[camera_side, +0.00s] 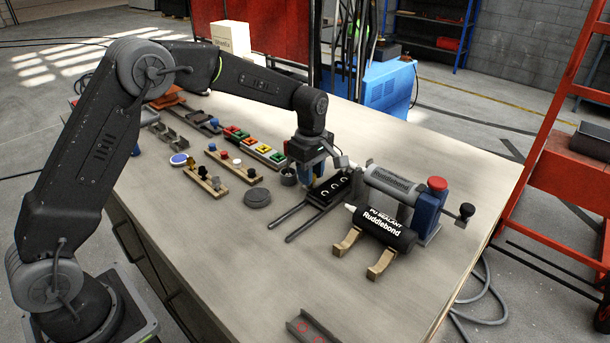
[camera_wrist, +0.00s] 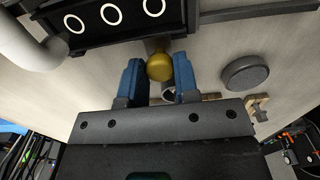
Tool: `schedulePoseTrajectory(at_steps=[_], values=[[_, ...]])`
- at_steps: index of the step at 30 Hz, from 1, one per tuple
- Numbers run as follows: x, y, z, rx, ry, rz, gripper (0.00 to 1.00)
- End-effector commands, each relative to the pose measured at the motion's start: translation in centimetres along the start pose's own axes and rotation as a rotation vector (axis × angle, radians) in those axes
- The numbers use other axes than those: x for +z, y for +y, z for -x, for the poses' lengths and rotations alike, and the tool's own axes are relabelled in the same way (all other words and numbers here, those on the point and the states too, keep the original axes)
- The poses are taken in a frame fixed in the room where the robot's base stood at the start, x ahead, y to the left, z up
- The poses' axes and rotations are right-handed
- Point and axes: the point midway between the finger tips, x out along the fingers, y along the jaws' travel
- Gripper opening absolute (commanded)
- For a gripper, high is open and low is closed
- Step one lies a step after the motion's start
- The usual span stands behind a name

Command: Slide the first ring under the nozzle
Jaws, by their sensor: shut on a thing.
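A black carriage (camera_side: 334,197) with several white rings on top sits on two dark rails. In the wrist view the carriage (camera_wrist: 95,32) spans the top, with a first visible ring (camera_wrist: 74,23) at its left. A pale nozzle (camera_wrist: 28,42) reaches in from the left beside that ring; whether the ring lies under its tip I cannot tell. In the side view the nozzle (camera_side: 341,161) extends from the grey dispenser (camera_side: 392,186). My gripper (camera_side: 311,180), with blue fingers, is shut on a brass knob (camera_wrist: 159,67) at the carriage's near side; the side view hides the knob.
The bare rails (camera_side: 303,226) run toward the lower left. A round grey lid (camera_side: 257,197) and small wooden racks (camera_side: 233,165) lie left of them. A black sealant cartridge (camera_side: 383,229) rests on a wooden cradle (camera_side: 381,262) at the right. The front tabletop is mostly clear.

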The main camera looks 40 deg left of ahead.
Motion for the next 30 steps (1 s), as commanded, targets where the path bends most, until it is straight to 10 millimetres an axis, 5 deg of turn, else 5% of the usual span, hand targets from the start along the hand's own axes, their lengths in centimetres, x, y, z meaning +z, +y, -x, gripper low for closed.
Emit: schedulePoseTrajectory(at_steps=[5, 6, 14, 23, 30], values=[[0.0, 0.0, 0.1, 0.003, 0.000, 0.000, 0.00], [0.0, 0.0, 0.1, 0.003, 0.000, 0.000, 0.31], [0.0, 0.0, 0.1, 0.001, 0.000, 0.000, 0.55], [0.0, 0.0, 0.4, 0.002, 0.000, 0.000, 0.55], [0.0, 0.1, 4.3, 0.006, 0.000, 0.000, 0.55]])
